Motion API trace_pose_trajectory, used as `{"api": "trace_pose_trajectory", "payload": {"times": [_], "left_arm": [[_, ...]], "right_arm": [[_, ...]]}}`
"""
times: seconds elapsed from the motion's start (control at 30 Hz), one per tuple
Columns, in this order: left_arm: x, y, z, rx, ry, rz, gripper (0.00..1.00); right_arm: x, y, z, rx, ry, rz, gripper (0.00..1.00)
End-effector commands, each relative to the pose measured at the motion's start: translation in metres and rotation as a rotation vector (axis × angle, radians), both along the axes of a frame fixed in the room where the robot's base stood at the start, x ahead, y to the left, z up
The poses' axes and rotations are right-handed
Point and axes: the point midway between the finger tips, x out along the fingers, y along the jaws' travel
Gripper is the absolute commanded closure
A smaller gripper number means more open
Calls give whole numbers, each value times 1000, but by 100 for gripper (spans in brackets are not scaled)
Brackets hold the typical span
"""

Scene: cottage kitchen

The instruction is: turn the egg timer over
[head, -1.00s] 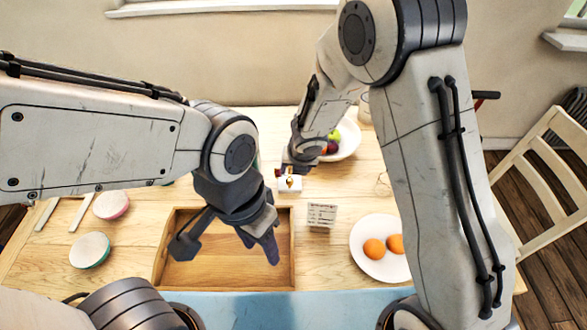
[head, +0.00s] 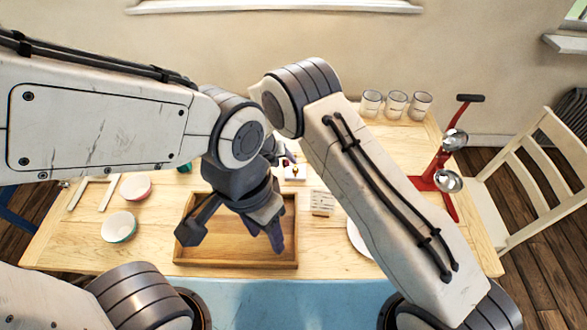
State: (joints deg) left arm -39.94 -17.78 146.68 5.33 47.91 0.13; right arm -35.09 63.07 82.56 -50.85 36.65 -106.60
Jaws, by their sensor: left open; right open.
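A small white block-like thing with gold and dark red parts (head: 294,172) stands on the table behind the wooden tray. It may be the egg timer, but it is too small to tell. My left gripper (head: 232,238) is open and empty above the wooden tray (head: 235,264), its fingers spread and pointing down. My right gripper (head: 272,150) is mostly hidden behind my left wrist, close to the left of the small white thing. I cannot see its fingertips or any contact.
A small card (head: 321,203) stands right of the tray. A white plate (head: 356,238) is mostly hidden by my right arm. Bowls (head: 120,227) are at left, glasses (head: 396,104) at the back. A red stand with metal pans (head: 440,172) is at right, near a chair (head: 535,165).

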Motion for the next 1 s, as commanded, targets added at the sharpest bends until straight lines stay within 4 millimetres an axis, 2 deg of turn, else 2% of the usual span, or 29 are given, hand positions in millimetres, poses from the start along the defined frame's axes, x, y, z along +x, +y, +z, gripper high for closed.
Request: {"api": "trace_pose_trajectory", "payload": {"times": [0.5, 0.7, 0.97, 1.0], "left_arm": [[0, 0, 24, 0, 0, -5, 50], [0, 0, 27, 0, 0, -5, 50], [0, 0, 26, 0, 0, -5, 50], [0, 0, 26, 0, 0, -5, 50]], "right_arm": [[32, -29, -73, 3, 0, -7, 40], [37, -32, -85, 3, -1, -4, 40], [38, -32, -87, 3, -2, -4, 40], [38, -32, -87, 3, -2, -4, 43]]}}
